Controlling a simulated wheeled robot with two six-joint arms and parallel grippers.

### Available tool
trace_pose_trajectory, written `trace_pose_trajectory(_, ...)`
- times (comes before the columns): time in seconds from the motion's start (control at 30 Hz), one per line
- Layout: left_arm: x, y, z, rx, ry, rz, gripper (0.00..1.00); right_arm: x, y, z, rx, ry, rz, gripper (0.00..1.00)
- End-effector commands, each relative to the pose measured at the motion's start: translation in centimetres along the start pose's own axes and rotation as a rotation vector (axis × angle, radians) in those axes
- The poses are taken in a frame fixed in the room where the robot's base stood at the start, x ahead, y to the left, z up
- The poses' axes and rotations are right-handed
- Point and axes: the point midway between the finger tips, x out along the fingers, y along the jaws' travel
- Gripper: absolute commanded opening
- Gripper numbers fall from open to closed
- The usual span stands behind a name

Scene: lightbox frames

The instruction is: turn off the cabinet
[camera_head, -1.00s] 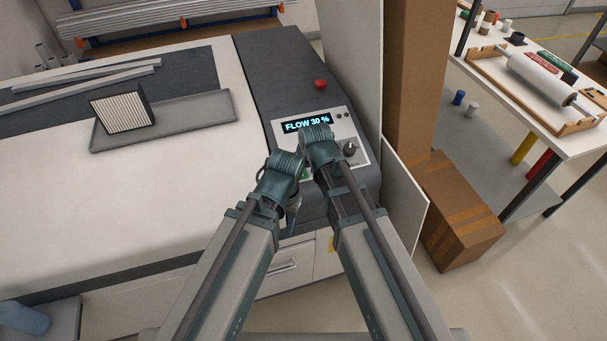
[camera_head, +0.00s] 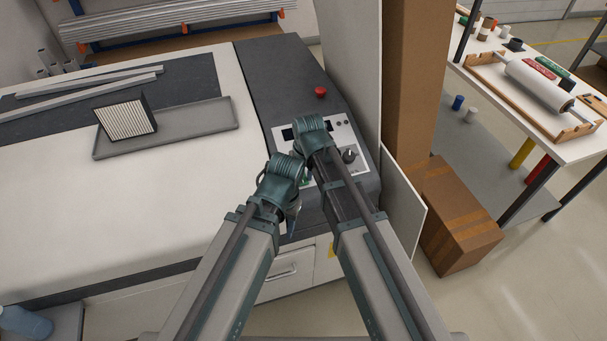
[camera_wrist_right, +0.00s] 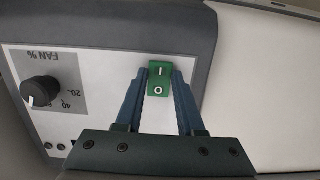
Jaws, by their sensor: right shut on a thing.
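The cabinet's control panel (camera_head: 340,135) is on its dark grey end in the head view. Its display (camera_head: 287,134) is dark where it shows beside my right wrist. A green rocker switch (camera_wrist_right: 159,78) with I and O marks sits on the panel in the right wrist view. My right gripper (camera_wrist_right: 164,80) has one blue finger on each side of the switch and is shut on it. My right wrist hides part of the panel in the head view. My left gripper (camera_head: 293,218) hangs in front of the cabinet, its jaws not clear.
A black FAN % knob (camera_wrist_right: 40,91) is beside the switch; it also shows in the head view (camera_head: 349,156). A red button (camera_head: 320,92) is above the panel. A tray (camera_head: 190,128) with a pleated filter (camera_head: 127,119) lies left. A cardboard box (camera_head: 458,215) stands right.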

Motion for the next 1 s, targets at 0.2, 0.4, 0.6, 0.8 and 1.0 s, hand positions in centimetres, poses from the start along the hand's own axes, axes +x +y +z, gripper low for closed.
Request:
trace_pose_trajectory(0.2,-0.28,-0.02,0.02,0.0,0.0,0.0,0.5,-0.04,-0.01,-0.19,0.0,-0.059,0.0,0.0)
trace_pose_trajectory(0.4,-0.25,-0.02,0.02,0.0,0.0,0.0,0.5,-0.03,-0.01,-0.11,0.0,-0.058,0.0,0.0)
trace_pose_trajectory(0.6,-0.26,-0.02,0.02,0.0,0.0,0.0,0.5,-0.04,-0.01,-0.12,0.0,-0.057,0.0,0.68)
trace_pose_trajectory(0.8,-0.26,-0.02,0.02,0.0,0.0,0.0,0.5,-0.04,-0.01,-0.14,0.0,-0.056,0.0,0.68)
trace_pose_trajectory(1.0,-0.58,-0.05,0.04,0.0,0.0,0.0,0.5,-0.36,-0.01,-0.18,0.0,-0.056,0.0,0.68)
